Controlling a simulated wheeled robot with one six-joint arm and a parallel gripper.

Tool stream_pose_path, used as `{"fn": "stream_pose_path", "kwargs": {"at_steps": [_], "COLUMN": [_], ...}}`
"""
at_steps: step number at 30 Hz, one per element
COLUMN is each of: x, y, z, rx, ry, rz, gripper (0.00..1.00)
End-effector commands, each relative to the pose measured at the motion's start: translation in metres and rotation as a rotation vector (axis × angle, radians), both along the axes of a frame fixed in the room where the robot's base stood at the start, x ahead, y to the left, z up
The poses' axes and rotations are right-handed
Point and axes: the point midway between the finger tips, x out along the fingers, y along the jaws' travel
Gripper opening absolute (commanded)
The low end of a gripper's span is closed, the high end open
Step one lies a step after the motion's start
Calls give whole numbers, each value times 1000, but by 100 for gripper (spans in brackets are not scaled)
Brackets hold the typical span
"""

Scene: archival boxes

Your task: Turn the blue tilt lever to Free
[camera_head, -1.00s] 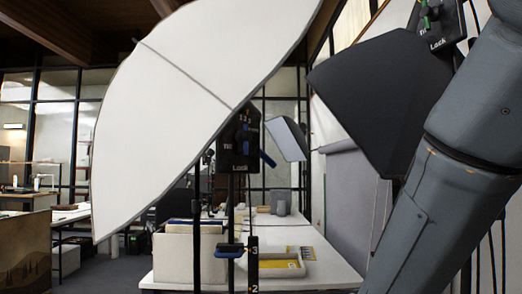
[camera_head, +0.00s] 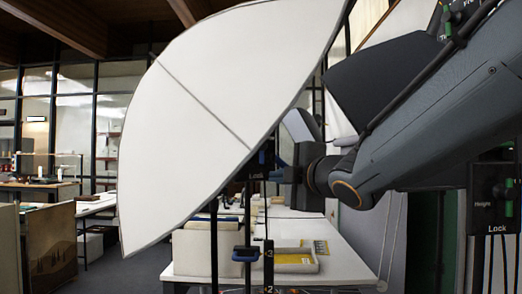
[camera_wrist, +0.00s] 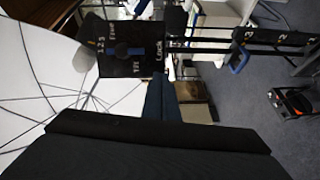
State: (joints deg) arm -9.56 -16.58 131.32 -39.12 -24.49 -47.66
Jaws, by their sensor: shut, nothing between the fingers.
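The black tilt panel (camera_wrist: 118,48) shows in the wrist view with "Free", "Tilt" and "Lock" lettering. A blue bar crosses its middle. The lever is hard to make out there.
The large white reflector (camera_head: 205,120) fills the left. A black hood (camera_head: 380,75) stands behind my arm. A green-levered height panel (camera_head: 492,198) is at right. Below are a stand with a blue clamp (camera_head: 246,254) and a white table (camera_head: 345,268) with boxes.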

Motion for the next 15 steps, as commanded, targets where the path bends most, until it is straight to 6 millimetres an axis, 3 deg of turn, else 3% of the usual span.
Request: {"fn": "stream_pose_path", "kwargs": {"at_steps": [1,4,15], "x": [-6,-12,-13], "y": [9,19,22], "z": [19,38,42], "rx": [-26,-63,-73], "ry": [-54,-120,-138], "rz": [34,74,85], "gripper": [0,0,0]}}
